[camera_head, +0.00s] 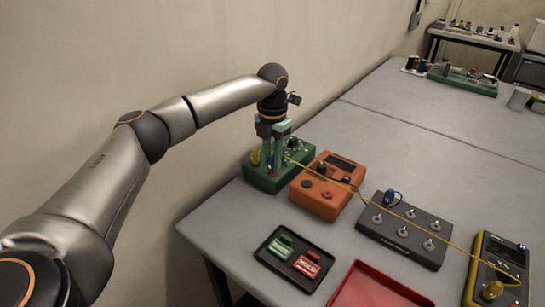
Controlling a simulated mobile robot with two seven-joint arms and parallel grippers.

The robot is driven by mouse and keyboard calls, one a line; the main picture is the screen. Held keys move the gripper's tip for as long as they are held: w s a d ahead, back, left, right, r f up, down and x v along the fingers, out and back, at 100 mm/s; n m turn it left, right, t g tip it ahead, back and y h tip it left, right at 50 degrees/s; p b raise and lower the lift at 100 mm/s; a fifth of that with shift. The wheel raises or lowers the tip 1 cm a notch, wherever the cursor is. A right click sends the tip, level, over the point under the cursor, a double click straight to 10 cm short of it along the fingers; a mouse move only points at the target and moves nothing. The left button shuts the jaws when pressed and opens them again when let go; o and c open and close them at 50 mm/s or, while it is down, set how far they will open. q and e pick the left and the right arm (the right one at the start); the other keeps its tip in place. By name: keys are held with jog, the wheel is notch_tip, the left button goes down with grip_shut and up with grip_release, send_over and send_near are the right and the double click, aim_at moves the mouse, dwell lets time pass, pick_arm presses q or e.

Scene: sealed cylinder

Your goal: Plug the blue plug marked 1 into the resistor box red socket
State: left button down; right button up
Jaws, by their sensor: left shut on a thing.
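My left gripper (271,162) points down over the green box (262,182) at the table's left edge. Its fingers are shut on a small blue thing (271,157), apparently a blue plug; its mark is too small to read. The fingers hide most of it, and I cannot tell whether it touches the green box. Another blue plug (391,197) stands at the back edge of the black box with several knobs (405,238). An orange box (328,206) with a dark display and small red and black parts stands right of the green box. No label identifies the resistor box. My right gripper is out of view.
A yellow cable (420,224) runs from near the green box over the orange and black boxes to a yellow meter (491,268). A black tray (267,257) with green and red pieces and a red tray (357,278) lie in front.

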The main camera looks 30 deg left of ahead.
pick_arm(q)
jog(key=shift+f, duration=0.25)
jog(key=c, duration=0.6)
grip_release()
jog(key=shift+r, duration=0.1)
notch_tip(320, 180, up, 12)
jog(key=shift+r+b, duration=0.2)
jog(key=shift+b, duration=0.25)
